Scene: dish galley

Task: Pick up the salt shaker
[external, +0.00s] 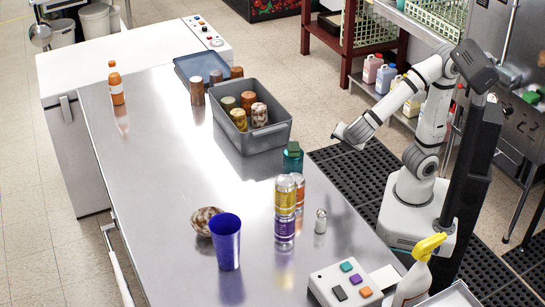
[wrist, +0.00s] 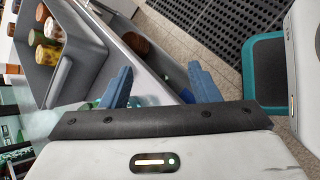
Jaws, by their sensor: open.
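The salt shaker (external: 320,222) is small, pale and metal-topped. It stands upright on the steel table (external: 150,135), just right of the stacked cans. It cannot be made out in the wrist view. My gripper (external: 340,137) is raised beyond the table's right edge, to the right of the grey bin, well above and behind the shaker in the external view. In the wrist view my gripper's two blue fingers (wrist: 160,86) are spread apart with nothing held between them.
Yellow and purple cans (external: 285,195), with an orange can behind, stand close left of the shaker. A teal bottle (external: 292,158) stands behind them. A grey bin (external: 262,140) holds several jars. A button box (external: 345,286) and spray bottle (external: 415,275) are in front. A blue cup (external: 226,243) stands left.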

